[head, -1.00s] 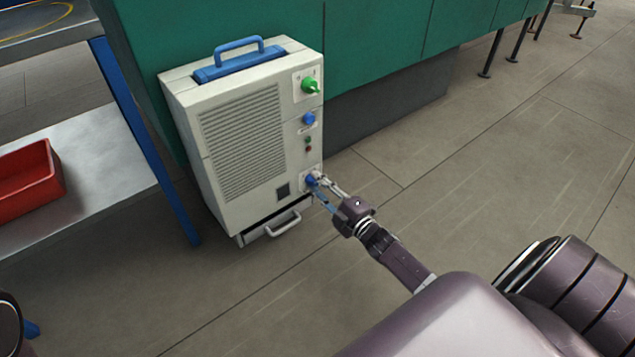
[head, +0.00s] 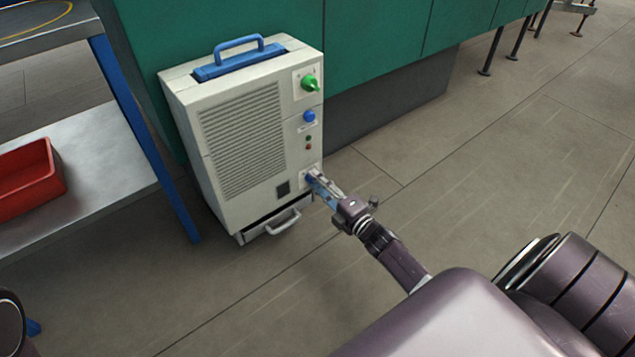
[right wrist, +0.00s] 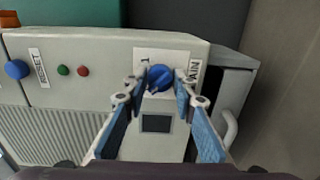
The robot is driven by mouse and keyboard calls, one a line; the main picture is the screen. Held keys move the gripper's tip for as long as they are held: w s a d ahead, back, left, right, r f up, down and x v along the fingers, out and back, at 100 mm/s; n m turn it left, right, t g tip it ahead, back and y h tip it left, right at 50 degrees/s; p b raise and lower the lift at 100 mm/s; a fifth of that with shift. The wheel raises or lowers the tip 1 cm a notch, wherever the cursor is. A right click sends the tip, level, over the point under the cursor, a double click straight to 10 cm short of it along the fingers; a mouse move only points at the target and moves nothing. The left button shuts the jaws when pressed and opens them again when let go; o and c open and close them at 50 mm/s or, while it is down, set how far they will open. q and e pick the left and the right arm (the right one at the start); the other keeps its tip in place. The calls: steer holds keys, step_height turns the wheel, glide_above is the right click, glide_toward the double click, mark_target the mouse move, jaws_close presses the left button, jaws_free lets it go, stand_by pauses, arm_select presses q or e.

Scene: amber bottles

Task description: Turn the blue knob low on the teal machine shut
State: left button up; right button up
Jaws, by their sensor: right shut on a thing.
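The teal machine (head: 370,65) has a cream unit (head: 205,165) at its front with a blue knob (head: 310,182) low on its right side panel. In the right wrist view the blue knob (right wrist: 159,76) sits beside a label that partly reads "AIN". My right gripper (head: 316,180) is shut on this knob. In the right wrist view its blue-padded fingers (right wrist: 158,88) reach up to either side of the knob. The fingers hide part of the knob in the head view. My left gripper is not in view.
Above are a green knob (head: 310,83), a blue reset button (head: 309,117) and two small lamps. A drawer with a pale handle (head: 284,222) is below. A blue-legged bench with a red bin (head: 50,172) stands left. The floor (head: 480,180) at right is clear.

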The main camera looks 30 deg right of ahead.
steer(key=shift+f, duration=0.1)
steer(key=o, duration=1.1)
steer(key=shift+o, duration=0.2)
steer(key=s, duration=1.2)
steer(key=shift+d, duration=0.4)
